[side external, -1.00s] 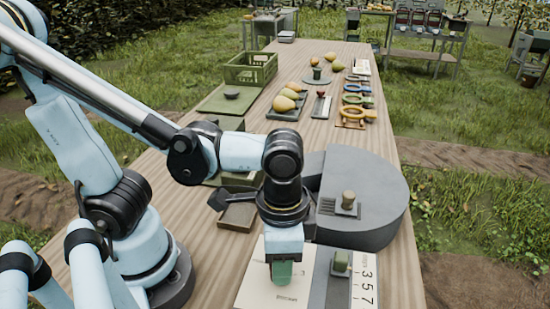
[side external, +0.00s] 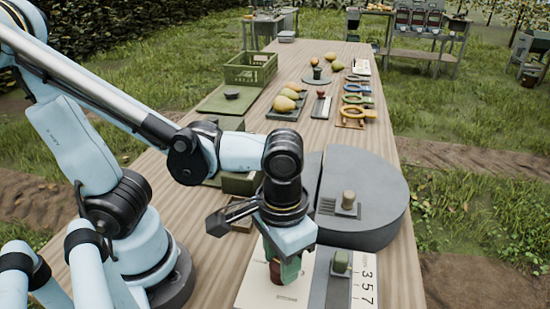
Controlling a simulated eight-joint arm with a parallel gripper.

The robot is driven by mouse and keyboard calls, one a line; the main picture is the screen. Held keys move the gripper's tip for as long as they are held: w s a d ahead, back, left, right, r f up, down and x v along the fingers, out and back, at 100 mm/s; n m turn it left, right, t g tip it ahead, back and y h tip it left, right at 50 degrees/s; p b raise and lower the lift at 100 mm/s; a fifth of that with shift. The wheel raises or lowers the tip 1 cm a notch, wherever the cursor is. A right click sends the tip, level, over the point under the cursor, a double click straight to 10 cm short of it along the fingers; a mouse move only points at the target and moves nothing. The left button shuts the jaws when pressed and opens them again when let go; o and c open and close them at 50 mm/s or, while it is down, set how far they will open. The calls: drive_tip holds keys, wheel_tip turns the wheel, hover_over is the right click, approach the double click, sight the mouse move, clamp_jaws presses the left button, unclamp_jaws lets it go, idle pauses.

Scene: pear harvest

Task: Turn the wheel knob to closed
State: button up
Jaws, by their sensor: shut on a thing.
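My gripper (side external: 284,262) points down over a pale panel (side external: 255,290) at the near end of the table. It is shut on a green knob (side external: 291,271), whose lower part shows between and below the fingers. A dark red part shows just left of the green. The fingers hide much of the knob, and I cannot read any open or closed mark by it. The wrist is turned at an angle to the panel.
A grey rounded block (side external: 375,195) with a small tan knob (side external: 348,200) stands close behind my gripper. A smaller green knob (side external: 340,262) and a number strip (side external: 365,285) are to the right. A green crate (side external: 250,70) and several pears are farther back.

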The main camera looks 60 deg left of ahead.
idle(0.3)
drive_tip(key=o, duration=1.1)
drive_tip(key=shift+c, duration=0.2)
wheel_tip(320, 180, up, 12)
drive_tip(key=w+a+f+t, duration=0.3)
drive_tip(key=w+a, duration=0.1)
drive_tip(key=a, duration=0.3)
drive_tip(key=w+a+f+t, duration=0.3)
drive_tip(key=w+a+t, duration=0.1)
drive_tip(key=a, duration=0.3)
drive_tip(key=shift+w, duration=0.75)
